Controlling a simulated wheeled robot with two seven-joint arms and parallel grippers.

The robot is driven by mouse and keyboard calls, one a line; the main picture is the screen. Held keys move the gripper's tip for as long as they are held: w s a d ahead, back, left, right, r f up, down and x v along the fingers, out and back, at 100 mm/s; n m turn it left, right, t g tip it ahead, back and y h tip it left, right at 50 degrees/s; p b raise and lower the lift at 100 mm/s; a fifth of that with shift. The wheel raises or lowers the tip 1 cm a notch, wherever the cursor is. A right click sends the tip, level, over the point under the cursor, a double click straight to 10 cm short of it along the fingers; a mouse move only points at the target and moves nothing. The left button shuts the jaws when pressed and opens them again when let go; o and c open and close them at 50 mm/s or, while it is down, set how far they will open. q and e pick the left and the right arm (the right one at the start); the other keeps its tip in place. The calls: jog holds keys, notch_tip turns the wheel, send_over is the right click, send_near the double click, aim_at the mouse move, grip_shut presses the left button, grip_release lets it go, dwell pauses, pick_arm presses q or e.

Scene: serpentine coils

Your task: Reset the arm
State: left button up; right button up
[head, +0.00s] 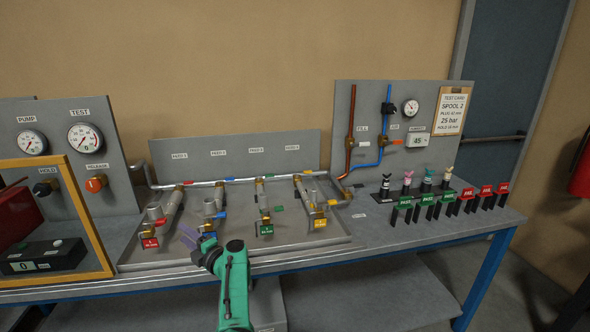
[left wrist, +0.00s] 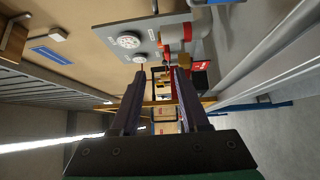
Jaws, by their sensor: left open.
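My left arm is green and comes up from the bottom of the head view. Its left gripper (head: 190,238) has purple fingers and is over the front of the grey tray (head: 325,246) on the bench, between the red-tagged and blue-tagged valve fittings. In the left wrist view the two fingers of the left gripper (left wrist: 157,95) stand apart with nothing held between them. Beyond the fingertips are a gauge panel (left wrist: 110,32) and blurred fittings. My right gripper is not in either view.
A pump panel (head: 105,155) with gauges stands at the left behind a yellow frame (head: 90,215). Pipe spools with coloured tags lie in the tray. At the right are a panel with a test card (head: 452,110), small figures, and green and red tags (head: 485,191). Free bench shows at front right.

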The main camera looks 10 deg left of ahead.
pick_arm(q)
jog(key=s+d+f+m+t+h, duration=0.2)
jog(key=s+d+f+m+h, duration=0.25)
jog(key=m+h, duration=0.6)
jog(key=s+d+f+m+t+h, duration=0.35)
jog(key=d+m+h, duration=0.2)
jog(key=m, duration=1.05)
jog(key=s+d+f+m+g, duration=0.3)
jog(key=s+g, duration=0.2)
jog(key=s, duration=0.7)
jog(key=s+d+f+m+g, duration=0.25)
jog(key=s+f+g, duration=0.2)
jog(key=s, duration=0.75)
jog(key=s+f+g, duration=0.3)
jog(key=f, duration=2)
jog(key=s+a+f, duration=0.2)
jog(key=s+f, duration=1.2)
jog(key=s, duration=0.2)
jog(key=shift+s+g, duration=0.4)
